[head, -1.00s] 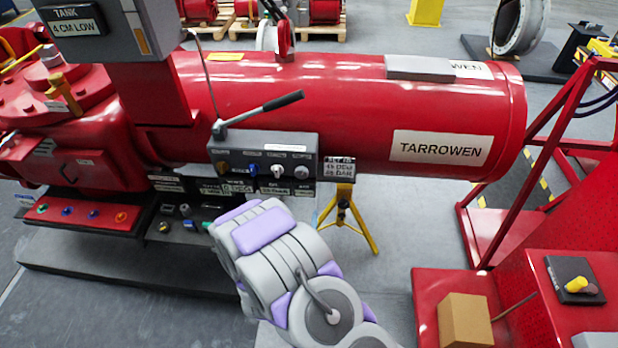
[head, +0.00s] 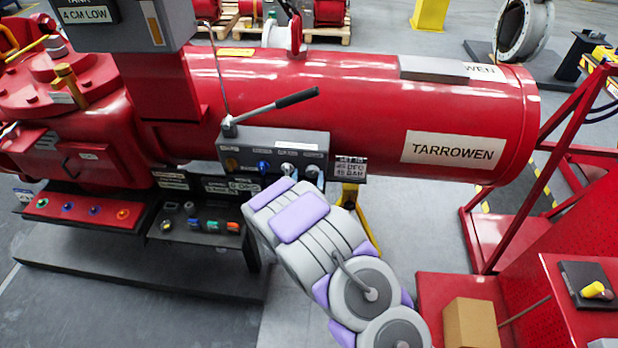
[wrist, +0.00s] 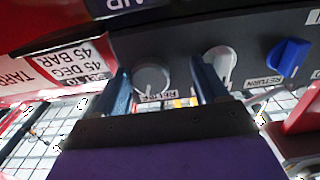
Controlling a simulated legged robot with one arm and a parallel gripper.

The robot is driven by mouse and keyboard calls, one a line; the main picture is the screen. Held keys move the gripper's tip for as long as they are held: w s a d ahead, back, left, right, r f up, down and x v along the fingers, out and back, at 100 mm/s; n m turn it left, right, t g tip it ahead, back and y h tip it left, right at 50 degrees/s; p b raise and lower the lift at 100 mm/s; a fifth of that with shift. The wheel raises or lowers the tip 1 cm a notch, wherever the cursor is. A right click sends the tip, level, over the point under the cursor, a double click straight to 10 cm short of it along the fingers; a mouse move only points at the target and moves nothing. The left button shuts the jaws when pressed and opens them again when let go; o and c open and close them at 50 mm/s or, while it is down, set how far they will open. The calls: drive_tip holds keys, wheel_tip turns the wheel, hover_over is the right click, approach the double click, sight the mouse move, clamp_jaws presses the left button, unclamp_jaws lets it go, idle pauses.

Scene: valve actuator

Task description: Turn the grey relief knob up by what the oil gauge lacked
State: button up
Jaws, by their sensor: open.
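My gripper (wrist: 160,72) is open, one blue finger on each side of this knob. I cannot tell whether the fingers touch it. The tank gauge (head: 152,22) has an orange strip and a plate (head: 87,14) reading "4 CM LOW".
A paler knob (wrist: 219,62) is close beside the right finger, and a blue knob (wrist: 288,57) labelled RETURN is farther right. A plate (wrist: 72,68) reads "45 DEG 45 BAR". A black lever (head: 280,106) rises above the panel (head: 258,143).

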drive_tip(key=shift+w+a, duration=0.1)
drive_tip(key=shift+w, duration=0.15)
drive_tip(key=shift+w+d+r, duration=0.1)
drive_tip(key=shift+d+r, duration=0.1)
drive_tip(key=shift+d, duration=0.95)
drive_tip(key=shift+a, duration=0.15)
drive_tip(key=c, duration=0.3)
drive_tip(key=shift+a+f, duration=0.15)
drive_tip(key=shift+a, duration=0.5)
drive_tip(key=c, duration=0.5)
drive_tip(key=shift+d, duration=0.35)
drive_tip(key=shift+c, duration=1.2)
